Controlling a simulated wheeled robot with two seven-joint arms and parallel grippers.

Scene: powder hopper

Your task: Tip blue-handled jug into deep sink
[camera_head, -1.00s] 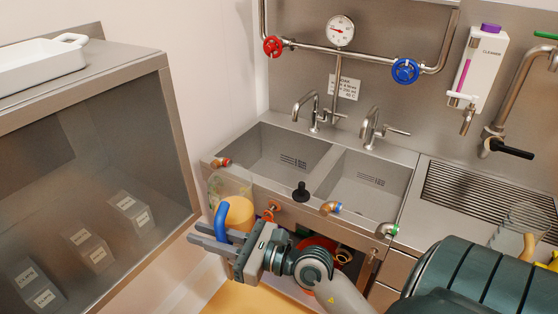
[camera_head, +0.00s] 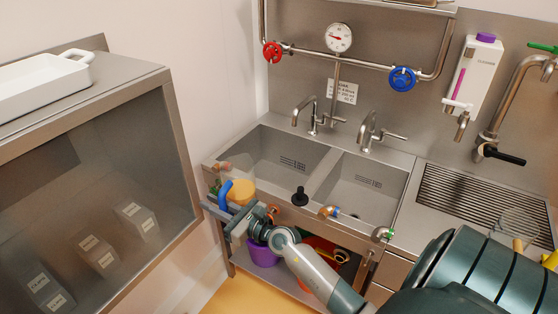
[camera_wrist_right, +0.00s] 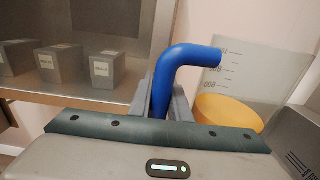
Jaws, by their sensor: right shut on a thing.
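The clear jug has a blue handle (camera_head: 224,194) and yellow-orange contents (camera_head: 242,190). My right gripper (camera_head: 218,207) is shut on that handle, which also stands between the fingers in the right wrist view (camera_wrist_right: 180,68). Which is deeper is unclear. My left gripper is out of view.
Taps (camera_head: 313,115) stand behind the basins. A black-topped plug or knob (camera_head: 300,196) is at the front between them. A cabinet (camera_head: 185,150) with a white tray (camera_head: 45,82) is at left. A purple bucket (camera_head: 263,254) is below the sink. A drainboard (camera_head: 470,205) lies right.

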